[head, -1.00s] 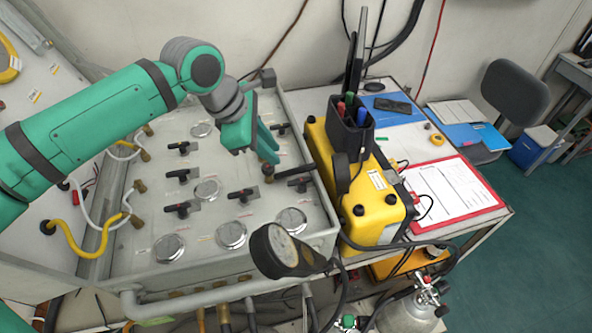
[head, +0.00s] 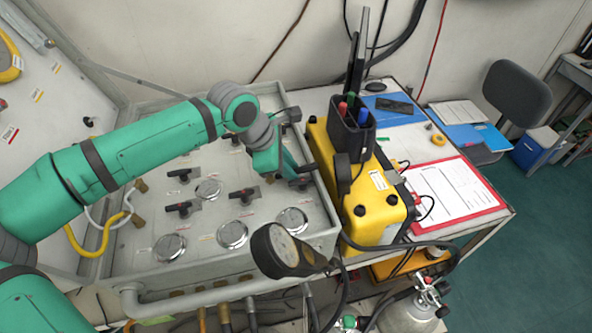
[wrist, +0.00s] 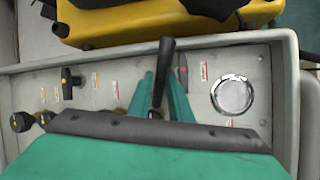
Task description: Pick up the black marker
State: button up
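I cannot pick out a black marker with certainty. A black holder (head: 350,132) on the yellow case has red, green and blue pen tops showing; anything dark inside blends in. My gripper (head: 292,168) is low over the right side of the grey panel, left of the yellow case. In the wrist view its two teal fingers (wrist: 163,90) stand apart on either side of a black lever-like bar (wrist: 166,55).
The grey panel (head: 150,215) carries several valves and round gauges. The yellow case (head: 375,205) stands close on the right. A dark gauge (head: 280,250) juts out at the panel's front. A clipboard (head: 450,195) and a blue folder (head: 390,112) lie on the table beyond.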

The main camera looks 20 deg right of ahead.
grip_shut()
jog(key=shift+r, duration=0.2)
